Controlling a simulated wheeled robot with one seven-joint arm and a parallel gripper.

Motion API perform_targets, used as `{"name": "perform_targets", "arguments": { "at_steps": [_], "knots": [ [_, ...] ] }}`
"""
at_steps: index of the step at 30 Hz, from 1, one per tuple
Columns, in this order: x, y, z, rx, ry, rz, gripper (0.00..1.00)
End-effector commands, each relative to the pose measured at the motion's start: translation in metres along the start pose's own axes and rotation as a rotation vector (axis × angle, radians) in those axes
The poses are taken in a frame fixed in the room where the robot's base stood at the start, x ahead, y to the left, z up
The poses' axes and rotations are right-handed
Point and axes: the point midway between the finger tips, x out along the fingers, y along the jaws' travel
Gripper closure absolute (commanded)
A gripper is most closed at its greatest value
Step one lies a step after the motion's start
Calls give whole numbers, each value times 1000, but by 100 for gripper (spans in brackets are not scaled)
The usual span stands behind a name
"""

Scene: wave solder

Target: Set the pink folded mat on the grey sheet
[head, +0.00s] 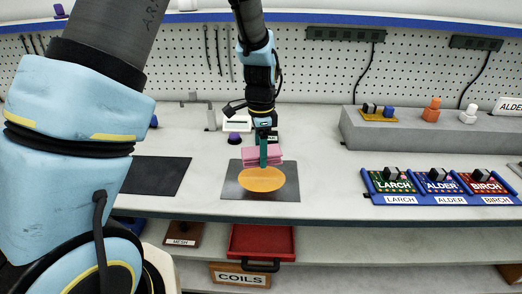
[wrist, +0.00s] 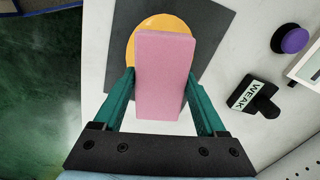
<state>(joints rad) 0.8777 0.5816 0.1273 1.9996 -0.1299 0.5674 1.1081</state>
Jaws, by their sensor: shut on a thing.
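The pink folded mat (head: 262,155) is a flat pink block, held between the fingers of my gripper (head: 263,150). In the wrist view the pink mat (wrist: 164,75) fills the space between the green fingers of my gripper (wrist: 160,100). The grey sheet (head: 285,188) lies on the bench with an orange-yellow oval (head: 261,180) on it. In the wrist view the grey sheet (wrist: 214,40) and part of the oval (wrist: 150,22) show behind the mat. The mat is over the far part of the sheet; I cannot tell whether it touches.
A black sheet (head: 157,176) lies to the left. A stamp-like object labelled WEAK (wrist: 258,99) and a purple knob (wrist: 295,40) are near the sheet. A blue rack (head: 438,186) with labelled slots stands at right, before a grey step (head: 420,134).

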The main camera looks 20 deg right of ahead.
Motion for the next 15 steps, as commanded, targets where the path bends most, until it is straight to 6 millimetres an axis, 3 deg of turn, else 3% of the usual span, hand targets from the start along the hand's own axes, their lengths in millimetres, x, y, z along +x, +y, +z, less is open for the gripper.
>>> {"name": "perform_targets", "arguments": {
  "at_steps": [15],
  "knots": [
    [52,0,0,0,-1,0,80]
  ]
}}
